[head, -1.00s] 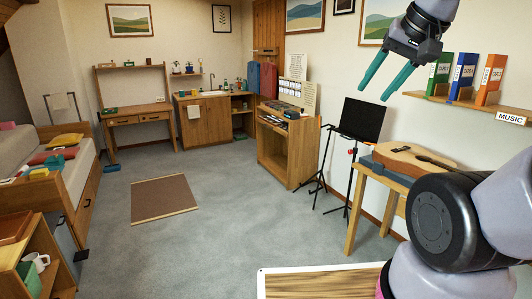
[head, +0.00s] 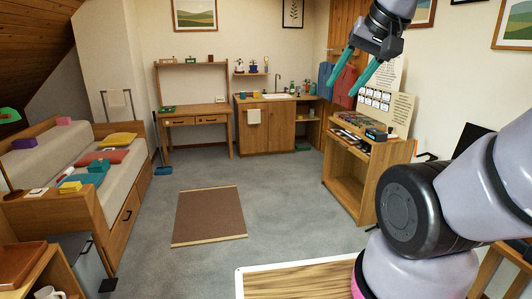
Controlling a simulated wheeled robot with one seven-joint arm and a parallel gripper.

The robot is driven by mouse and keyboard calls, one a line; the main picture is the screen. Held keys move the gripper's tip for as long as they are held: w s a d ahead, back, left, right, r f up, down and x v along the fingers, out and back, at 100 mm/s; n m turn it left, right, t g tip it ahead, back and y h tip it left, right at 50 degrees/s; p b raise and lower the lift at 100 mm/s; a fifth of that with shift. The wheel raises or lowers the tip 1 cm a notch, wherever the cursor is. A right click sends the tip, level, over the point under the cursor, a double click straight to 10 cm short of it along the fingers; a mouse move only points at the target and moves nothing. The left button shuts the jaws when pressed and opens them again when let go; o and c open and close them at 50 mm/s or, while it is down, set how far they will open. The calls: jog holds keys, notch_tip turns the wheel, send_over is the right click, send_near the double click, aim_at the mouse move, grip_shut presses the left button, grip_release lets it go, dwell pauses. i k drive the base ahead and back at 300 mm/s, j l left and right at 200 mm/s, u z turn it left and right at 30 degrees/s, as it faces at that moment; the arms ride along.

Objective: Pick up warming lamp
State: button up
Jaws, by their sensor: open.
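A lamp with a green shade (head: 10,115) and a thin stem stands at the far left edge of the head view, by the near end of the bed. Its shade is partly cut off by the frame; I cannot tell for sure that it is the warming lamp. My gripper (head: 341,90) is raised at the upper right, far from the lamp. Its two teal fingers are apart with nothing between them.
The bed (head: 122,215) with cushions and small items runs along the left. A brown mat (head: 209,216) lies on open grey floor. A desk (head: 195,120) and sink cabinet (head: 266,131) stand at the back, a wooden cart (head: 349,190) at right.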

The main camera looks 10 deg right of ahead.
aim_at(391, 135)
jog(key=i+z, duration=0.15)
jog(key=i, duration=0.9)
jog(key=i+j+z, duration=0.2)
jog(key=i, duration=0.85)
jog(key=i+l+z, duration=0.1)
jog(key=i+z, duration=0.2)
jog(key=i, duration=0.35)
jog(key=i+j+z, duration=0.1)
jog(key=i+z, duration=0.25)
jog(key=i, duration=0.3)
jog(key=i+j+z, duration=0.3)
jog(key=i, duration=0.35)
jog(key=i+z, duration=0.4)
jog(key=i, duration=0.15)
